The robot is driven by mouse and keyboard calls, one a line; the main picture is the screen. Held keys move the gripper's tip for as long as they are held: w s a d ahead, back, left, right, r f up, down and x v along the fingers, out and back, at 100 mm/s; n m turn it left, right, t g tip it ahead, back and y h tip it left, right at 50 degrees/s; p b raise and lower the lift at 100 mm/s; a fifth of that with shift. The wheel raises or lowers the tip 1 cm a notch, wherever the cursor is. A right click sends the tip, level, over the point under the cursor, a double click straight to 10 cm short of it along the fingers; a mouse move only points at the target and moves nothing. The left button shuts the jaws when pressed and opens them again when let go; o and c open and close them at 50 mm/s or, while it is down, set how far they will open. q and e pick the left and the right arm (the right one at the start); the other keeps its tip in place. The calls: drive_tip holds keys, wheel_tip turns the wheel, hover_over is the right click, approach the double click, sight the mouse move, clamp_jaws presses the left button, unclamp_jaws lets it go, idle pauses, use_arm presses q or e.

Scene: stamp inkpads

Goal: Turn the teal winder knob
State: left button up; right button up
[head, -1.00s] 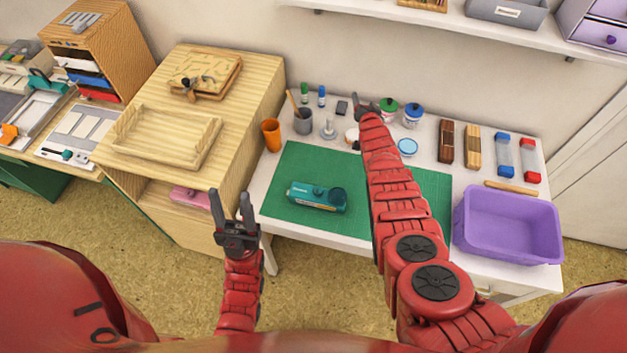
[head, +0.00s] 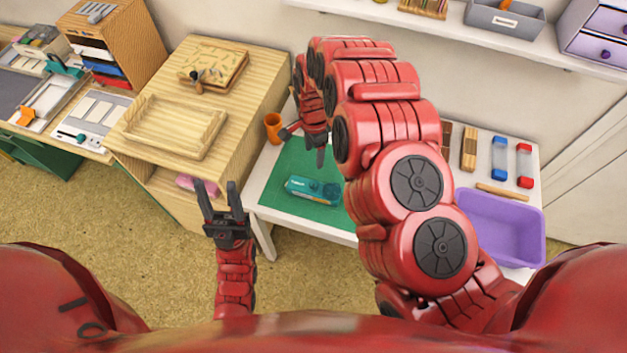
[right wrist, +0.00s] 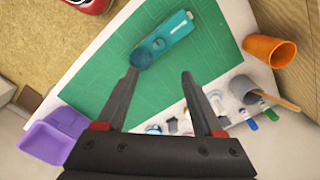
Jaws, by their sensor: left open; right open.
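The teal winder (head: 306,188) lies on the green mat (head: 283,200), with its round teal knob (head: 332,191) at its right end. In the right wrist view the winder (right wrist: 172,36) is just beyond my fingertips, and the knob (right wrist: 142,57) is at its near end. My right gripper (head: 306,145) is above the mat, behind the winder in the head view. Its jaws (right wrist: 160,75) are open and empty, apart from the knob. My left gripper (head: 218,186) is open and empty, left of the table's front edge.
An orange cup (head: 273,127) stands at the mat's back left; it also shows in the right wrist view (right wrist: 268,50). A purple bin (head: 500,228) is on the table's right. My right arm hides the table's middle and back. A wooden cabinet (head: 262,75) stands left.

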drive_tip(key=f, duration=0.2)
drive_tip(key=p, duration=0.3)
hover_over(314, 183)
wheel_tip(314, 183, down, 10)
drive_tip(key=shift+r, duration=0.15)
drive_tip(key=shift+s+f, duration=0.1)
drive_tip(key=shift+f, duration=0.85)
wheel_tip(314, 183, down, 3)
drive_tip(key=b, duration=0.3)
drive_tip(key=shift+r, duration=0.1)
clamp_jaws()
